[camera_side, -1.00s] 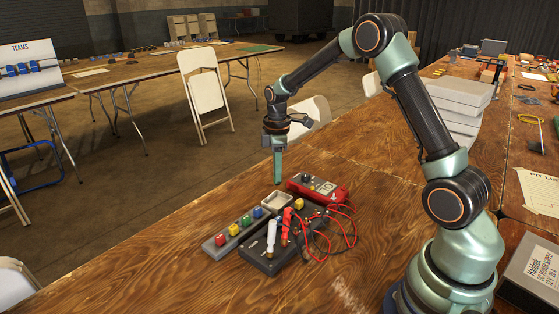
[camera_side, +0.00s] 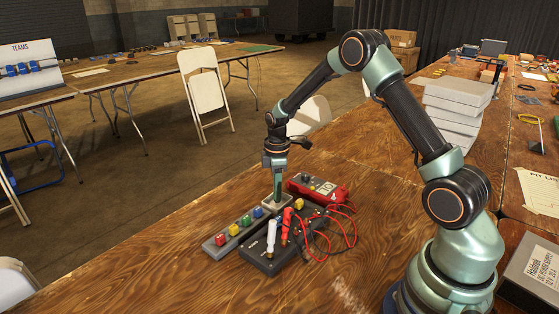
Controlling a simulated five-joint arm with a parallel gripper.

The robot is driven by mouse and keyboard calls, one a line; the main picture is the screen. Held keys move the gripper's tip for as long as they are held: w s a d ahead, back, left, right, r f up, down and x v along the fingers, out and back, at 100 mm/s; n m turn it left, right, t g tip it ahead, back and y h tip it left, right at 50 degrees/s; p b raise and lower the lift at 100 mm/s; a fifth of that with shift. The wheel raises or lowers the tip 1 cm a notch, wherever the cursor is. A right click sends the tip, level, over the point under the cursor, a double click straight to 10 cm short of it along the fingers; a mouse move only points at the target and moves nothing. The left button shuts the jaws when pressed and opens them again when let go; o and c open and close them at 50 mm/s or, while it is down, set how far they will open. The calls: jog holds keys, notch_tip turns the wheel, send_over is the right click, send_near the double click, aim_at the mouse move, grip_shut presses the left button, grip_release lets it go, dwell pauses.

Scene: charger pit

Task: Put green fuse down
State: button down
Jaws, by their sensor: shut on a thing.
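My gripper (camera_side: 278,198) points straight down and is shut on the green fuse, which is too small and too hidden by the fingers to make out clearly. The fingertips are at the small beige square tray (camera_side: 268,207), over or just inside it. I cannot tell whether the fuse touches the tray floor. A grey rack (camera_side: 214,247) in front and to the left holds a row of coloured pieces: red, yellow, green (camera_side: 246,220) and blue.
A black block (camera_side: 262,262) with white and red plugs and a yellow piece stands just in front. A red meter (camera_side: 325,190) stands right of the tray, with looping red and black leads (camera_side: 345,228). Bare wood lies to the left and front.

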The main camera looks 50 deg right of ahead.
jog(key=shift+f, duration=0.35)
jog(key=c, duration=0.8)
grip_release()
notch_tip(320, 180, up, 13)
jog(key=s+a+r+m+t, duration=0.3)
jog(key=s+a+r+m, duration=0.1)
jog(key=s+a+r, duration=0.4)
jog(key=s+a+m+t, duration=0.1)
jog(key=s+m, duration=0.1)
jog(key=s, duration=0.1)
jog(key=s+a+r+m, duration=0.1)
jog(key=s, duration=0.2)
jog(key=s+a+m+t, duration=0.1)
jog(key=s+m, duration=0.1)
jog(key=s, duration=0.1)
jog(key=shift+s+a+r+m+t, duration=0.2)
jog(key=shift+a+r+m+t, duration=0.1)
jog(key=shift+r, duration=0.1)
